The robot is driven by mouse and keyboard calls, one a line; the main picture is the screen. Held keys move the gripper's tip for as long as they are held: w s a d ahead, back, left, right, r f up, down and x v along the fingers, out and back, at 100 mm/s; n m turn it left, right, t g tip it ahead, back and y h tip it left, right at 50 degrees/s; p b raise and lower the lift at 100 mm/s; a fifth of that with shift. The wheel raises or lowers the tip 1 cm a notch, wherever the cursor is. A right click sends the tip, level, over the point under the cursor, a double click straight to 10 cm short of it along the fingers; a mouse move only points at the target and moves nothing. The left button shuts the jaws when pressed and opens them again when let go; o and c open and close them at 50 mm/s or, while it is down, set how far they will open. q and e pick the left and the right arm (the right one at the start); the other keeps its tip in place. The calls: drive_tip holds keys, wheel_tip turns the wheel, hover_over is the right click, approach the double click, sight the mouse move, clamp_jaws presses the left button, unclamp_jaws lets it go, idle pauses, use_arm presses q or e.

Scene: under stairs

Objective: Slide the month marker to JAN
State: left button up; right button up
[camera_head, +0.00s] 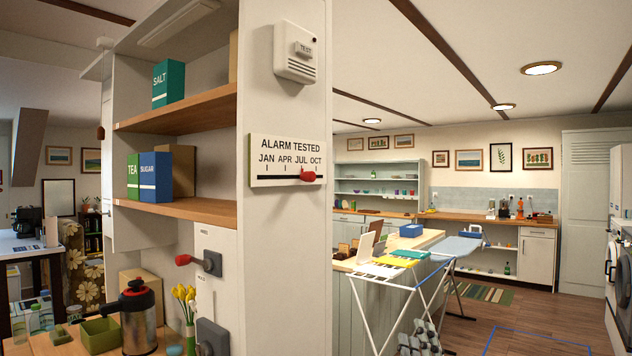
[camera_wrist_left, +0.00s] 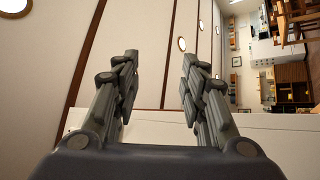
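The white month board (camera_head: 262,150) is on the end face of the white shelf wall. It reads ALARM TESTED, with JAN, APR, JUL and OCT from left to right above a dark slot. The red month marker (camera_head: 308,175) sits toward the right end of the slot, below and between JUL and OCT; JAN is at the far left. In the left wrist view my left gripper (camera_wrist_left: 156,75) is open, with nothing between its fingers. I cannot make it out clearly in the head view, and the board is not recognisable in the wrist view. My right gripper is not in view.
A white alarm box (camera_head: 296,53) with a TEST button is above the board. Shelves with a salt box (camera_head: 168,83) and a sugar box (camera_head: 155,177) are left of it. A red-handled switch (camera_head: 206,262) is lower left.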

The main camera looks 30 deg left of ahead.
use_arm(q)
drive_tip(key=s+a+r+n+g+y, duration=0.2)
drive_tip(key=r+n+y, duration=0.15)
drive_tip(key=r, duration=0.25)
drive_tip(key=s+a+r+n+g+y, duration=0.1)
drive_tip(key=s+r+n+g+y, duration=0.1)
drive_tip(key=r+n, duration=0.35)
drive_tip(key=s+a+r+n+g+y, duration=0.2)
drive_tip(key=r+n, duration=0.1)
drive_tip(key=r, duration=0.4)
drive_tip(key=n+g, duration=0.6)
drive_tip(key=n, duration=0.3)
approach(312, 178)
drive_tip(key=shift+n, duration=0.3)
drive_tip(key=p+x, duration=0.4)
drive_tip(key=x, duration=0.4)
drive_tip(key=shift+r+p, duration=0.1)
drive_tip(key=shift+p, duration=0.25)
drive_tip(key=shift+w+a, duration=0.2)
drive_tip(key=shift+a, duration=0.15)
clamp_jaws()
